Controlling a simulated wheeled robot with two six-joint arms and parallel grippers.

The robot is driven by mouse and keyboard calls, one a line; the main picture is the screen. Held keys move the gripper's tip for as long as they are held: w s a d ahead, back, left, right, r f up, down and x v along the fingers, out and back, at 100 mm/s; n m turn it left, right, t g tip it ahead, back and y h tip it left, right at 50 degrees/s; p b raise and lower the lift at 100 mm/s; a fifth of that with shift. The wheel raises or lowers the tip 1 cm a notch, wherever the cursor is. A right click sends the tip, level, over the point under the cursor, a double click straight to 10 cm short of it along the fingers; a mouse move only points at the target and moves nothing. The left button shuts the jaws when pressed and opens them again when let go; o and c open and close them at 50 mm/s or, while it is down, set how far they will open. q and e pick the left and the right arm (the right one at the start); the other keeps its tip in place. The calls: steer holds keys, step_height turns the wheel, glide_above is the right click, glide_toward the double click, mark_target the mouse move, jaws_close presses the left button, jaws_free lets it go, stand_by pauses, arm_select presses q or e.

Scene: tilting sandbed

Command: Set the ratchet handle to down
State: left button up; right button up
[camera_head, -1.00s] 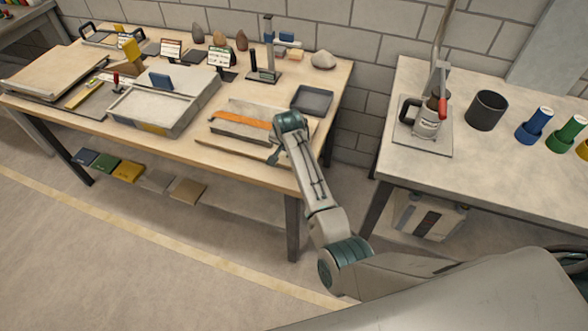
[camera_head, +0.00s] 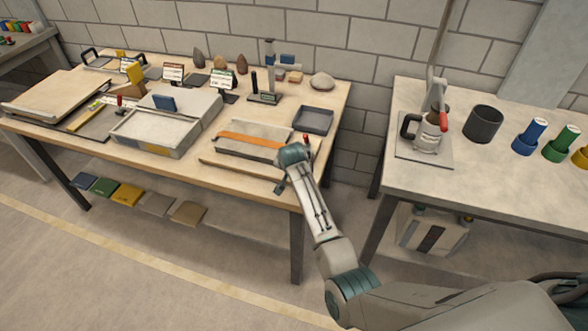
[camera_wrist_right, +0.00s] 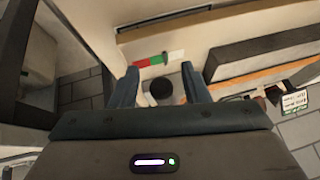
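The tilting sandbed with an orange strip (camera_head: 252,140) lies on the wooden table. A small red-tipped upright part (camera_head: 306,137) shows beside its right end, just behind my right wrist; I cannot tell whether it is the ratchet handle. In the right wrist view my right gripper (camera_wrist_right: 160,68) is open. A green, white and red strip (camera_wrist_right: 158,60) lies beyond. The handle's setting is unclear. My left gripper is out of view.
A grey tray (camera_head: 313,120) sits behind the bed's right end. A sand tray (camera_head: 150,133) stands to the left. On the right-hand table are a red-handled device (camera_head: 428,135) and a dark cup (camera_head: 483,124). A gap separates the tables.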

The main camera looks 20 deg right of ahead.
steer(key=shift+w+r, duration=0.1)
steer(key=shift+r, duration=0.15)
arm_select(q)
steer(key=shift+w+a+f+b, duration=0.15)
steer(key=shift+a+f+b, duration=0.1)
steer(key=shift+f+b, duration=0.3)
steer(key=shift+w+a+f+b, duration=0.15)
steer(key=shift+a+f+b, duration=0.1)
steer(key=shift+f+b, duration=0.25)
arm_select(e)
steer(key=v, duration=1)
steer(key=shift+s, duration=0.25)
